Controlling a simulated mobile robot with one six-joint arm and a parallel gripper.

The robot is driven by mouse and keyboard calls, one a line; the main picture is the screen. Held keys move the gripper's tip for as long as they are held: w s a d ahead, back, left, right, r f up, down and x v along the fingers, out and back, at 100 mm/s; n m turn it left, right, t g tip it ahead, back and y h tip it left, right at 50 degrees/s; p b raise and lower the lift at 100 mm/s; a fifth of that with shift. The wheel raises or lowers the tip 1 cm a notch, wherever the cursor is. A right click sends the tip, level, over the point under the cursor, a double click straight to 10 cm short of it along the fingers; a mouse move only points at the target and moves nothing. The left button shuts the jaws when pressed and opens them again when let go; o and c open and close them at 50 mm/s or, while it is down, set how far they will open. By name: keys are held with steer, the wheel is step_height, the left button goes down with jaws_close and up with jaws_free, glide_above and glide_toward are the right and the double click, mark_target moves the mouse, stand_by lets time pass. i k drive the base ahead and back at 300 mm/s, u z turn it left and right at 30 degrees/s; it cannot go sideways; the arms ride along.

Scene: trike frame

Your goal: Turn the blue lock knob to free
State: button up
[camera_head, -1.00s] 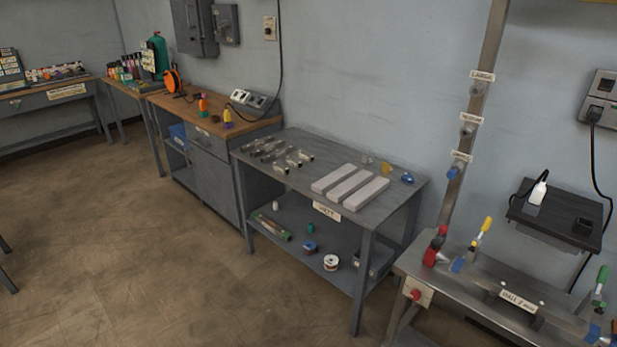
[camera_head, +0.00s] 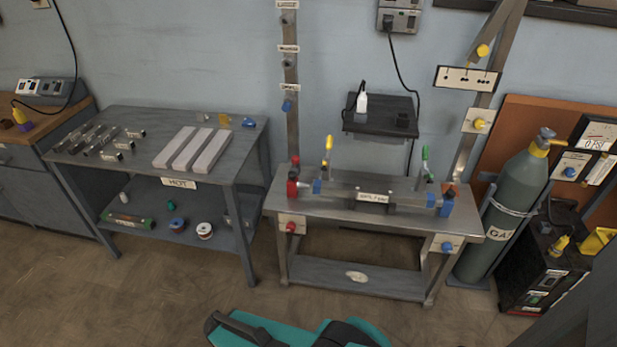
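Several blue knob-like parts show, and I cannot tell from the picture which is the lock knob. One blue knob (camera_head: 447,247) sits on a pale plate at the right front of the metal fixture bench (camera_head: 385,274). Another blue knob (camera_head: 570,172) is on a white plate on the brown board at the far right. My gripper is not in view.
A red knob (camera_head: 291,227) is at the bench's left front. A gas cylinder (camera_head: 511,205) and a black cabinet (camera_head: 541,262) stand to the right. A grey table (camera_head: 120,170) stands left. A teal and black object (camera_head: 272,333) is at the bottom edge. Floor shows before the bench.

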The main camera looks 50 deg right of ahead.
mark_target(446, 248)
steer(key=u, duration=1)
steer(key=k, duration=0.1)
steer(key=z, duration=2.45)
steer(key=k, duration=0.6)
steer(key=u, duration=0.1)
steer(key=i, duration=0.6)
steer(key=z, duration=0.15)
steer(key=k, duration=0.15)
